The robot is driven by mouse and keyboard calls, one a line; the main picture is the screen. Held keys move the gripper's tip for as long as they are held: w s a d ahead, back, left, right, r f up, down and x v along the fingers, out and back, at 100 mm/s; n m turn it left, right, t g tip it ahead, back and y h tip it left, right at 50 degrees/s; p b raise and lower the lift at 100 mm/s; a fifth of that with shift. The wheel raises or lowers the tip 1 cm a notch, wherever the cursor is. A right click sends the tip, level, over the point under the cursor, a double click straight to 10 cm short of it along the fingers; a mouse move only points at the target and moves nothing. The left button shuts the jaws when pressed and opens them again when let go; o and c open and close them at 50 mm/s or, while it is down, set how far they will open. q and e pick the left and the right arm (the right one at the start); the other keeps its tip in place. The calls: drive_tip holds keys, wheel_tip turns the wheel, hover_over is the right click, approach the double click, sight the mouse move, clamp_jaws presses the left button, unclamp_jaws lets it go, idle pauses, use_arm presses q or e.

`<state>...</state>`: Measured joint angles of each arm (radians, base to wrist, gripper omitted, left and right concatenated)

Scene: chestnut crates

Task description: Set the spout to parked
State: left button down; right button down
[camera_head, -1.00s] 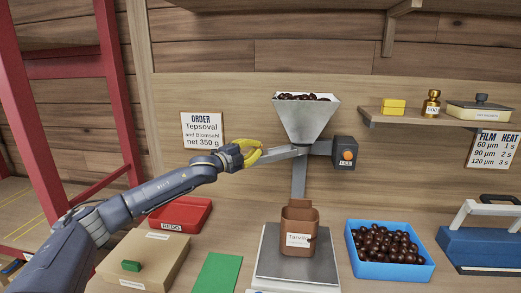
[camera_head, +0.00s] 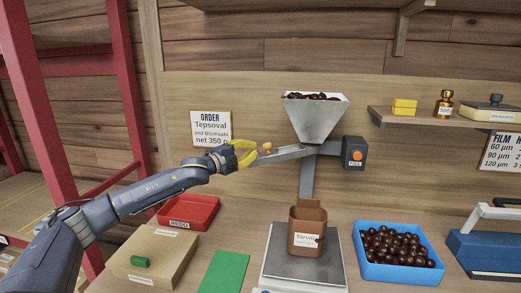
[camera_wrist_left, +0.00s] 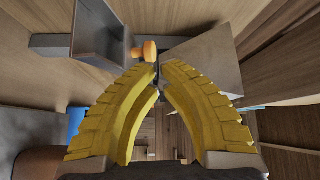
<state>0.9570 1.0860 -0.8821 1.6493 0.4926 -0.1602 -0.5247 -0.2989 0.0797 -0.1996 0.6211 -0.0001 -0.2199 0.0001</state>
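The grey spout (camera_head: 286,154) reaches out to the left from below the steel hopper (camera_head: 314,120), and an orange knob (camera_head: 267,147) stands up near its outer end. In the left wrist view the knob (camera_wrist_left: 149,50) shows just beyond the fingertips. My left gripper (camera_head: 257,154), with yellow fingers, is at the outer end of the spout, just left of the knob. The fingertips (camera_wrist_left: 160,70) almost meet, and nothing shows held between them. Whether a finger touches the spout I cannot tell. My right gripper is out of view.
A dark fill box (camera_head: 354,153) with an orange button sits right of the hopper post. Below stand a brown pouch (camera_head: 306,228) on a scale (camera_head: 275,262), a blue crate (camera_head: 403,279) of chestnuts and a red tray (camera_head: 190,211). An order card (camera_head: 211,128) hangs behind.

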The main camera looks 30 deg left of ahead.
use_arm(q)
drive_tip(key=shift+s+a+f, duration=0.1)
drive_tip(key=shift+s+a, duration=0.1)
drive_tip(key=shift+a, duration=0.55)
drive_tip(key=shift+s+a, duration=0.25)
drive_tip(key=shift+a, duration=0.55)
drive_tip(key=shift+s+a+f, duration=0.1)
drive_tip(key=shift+s+a, duration=0.1)
drive_tip(key=shift+a, duration=0.55)
